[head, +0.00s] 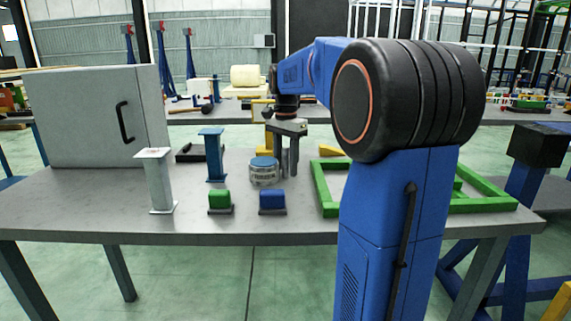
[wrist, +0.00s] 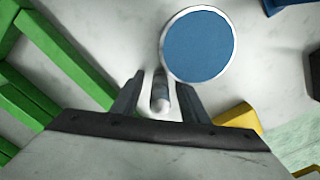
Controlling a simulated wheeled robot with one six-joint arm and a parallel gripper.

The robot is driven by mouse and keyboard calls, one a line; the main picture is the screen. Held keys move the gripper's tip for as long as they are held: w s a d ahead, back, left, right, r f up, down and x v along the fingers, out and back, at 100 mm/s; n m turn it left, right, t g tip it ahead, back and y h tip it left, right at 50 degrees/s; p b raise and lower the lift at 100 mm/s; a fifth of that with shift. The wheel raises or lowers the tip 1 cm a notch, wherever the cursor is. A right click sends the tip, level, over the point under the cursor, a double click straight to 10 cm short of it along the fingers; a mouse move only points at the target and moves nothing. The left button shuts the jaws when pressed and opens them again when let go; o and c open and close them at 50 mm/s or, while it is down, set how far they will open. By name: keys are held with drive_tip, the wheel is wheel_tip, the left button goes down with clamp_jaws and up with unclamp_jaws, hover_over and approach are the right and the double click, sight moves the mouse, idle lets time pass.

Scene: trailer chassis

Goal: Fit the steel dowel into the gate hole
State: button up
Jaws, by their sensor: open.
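The steel dowel (wrist: 160,92) shows in the wrist view as a small grey rod with a rounded pale end, between the two fingers of my gripper (wrist: 157,90). The fingers are apart, and gaps show beside the rod. In the head view my gripper (head: 286,168) points down at the table, just behind and right of a round blue-topped can (head: 264,171); the dowel cannot be made out there. A green frame (head: 322,190), perhaps the gate, lies flat on the table to the right, partly hidden by my arm. It also shows in the wrist view (wrist: 62,52). No hole is visible.
The can's blue top (wrist: 200,45) is close beside the dowel. A blue post (head: 214,155), a grey post (head: 157,182), a green block (head: 219,201) and a blue block (head: 272,201) stand on the table (head: 100,205). A grey cabinet (head: 85,115) stands at left.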

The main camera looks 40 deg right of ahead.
drive_tip(key=shift+f, duration=0.15)
clamp_jaws()
wheel_tip(320, 180, up, 10)
drive_tip(key=shift+r, duration=0.1)
idle(0.6)
